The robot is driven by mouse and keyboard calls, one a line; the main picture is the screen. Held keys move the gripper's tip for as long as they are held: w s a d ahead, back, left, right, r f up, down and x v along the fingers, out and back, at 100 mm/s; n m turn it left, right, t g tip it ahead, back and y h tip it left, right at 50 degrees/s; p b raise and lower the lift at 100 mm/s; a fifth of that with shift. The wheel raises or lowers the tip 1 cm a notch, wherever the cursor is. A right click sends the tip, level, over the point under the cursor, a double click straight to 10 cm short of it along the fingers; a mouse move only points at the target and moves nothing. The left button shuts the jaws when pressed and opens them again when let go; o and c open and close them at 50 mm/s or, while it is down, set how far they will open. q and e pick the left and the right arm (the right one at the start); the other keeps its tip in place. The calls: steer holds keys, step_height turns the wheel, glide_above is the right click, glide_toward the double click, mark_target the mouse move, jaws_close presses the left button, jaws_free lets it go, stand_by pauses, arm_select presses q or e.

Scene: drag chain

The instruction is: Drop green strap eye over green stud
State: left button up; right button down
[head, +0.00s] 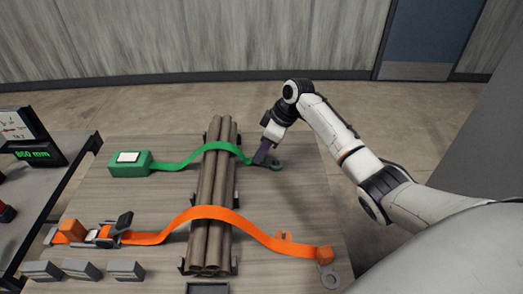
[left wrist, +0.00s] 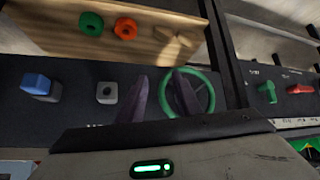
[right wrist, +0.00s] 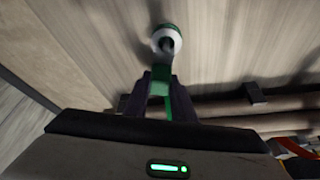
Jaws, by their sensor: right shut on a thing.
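The green strap (head: 222,147) runs from a green block (head: 130,165) over a bundle of brown tubes (head: 214,190) to my right gripper (head: 263,153). My right gripper is shut on the strap's green end, which shows between its fingers (right wrist: 160,88) in the right wrist view. The pale grey eye (right wrist: 161,32) is just beyond the fingertips. Green shows at the eye's far side, probably the green stud; I cannot tell whether the eye is around it or above it. My left gripper (left wrist: 162,95) has its fingers apart and empty, seen only in the left wrist view.
An orange strap (head: 255,232) crosses the tubes nearer me, with a grey eye (head: 329,278) at its right end. Grey blocks (head: 80,269) line the front left. In the left wrist view, a green wheel (left wrist: 209,94) lies behind the fingers.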

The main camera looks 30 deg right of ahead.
steer(key=c, duration=1.4)
jaws_free()
steer(key=shift+r, duration=0.1)
steer(key=v, duration=1)
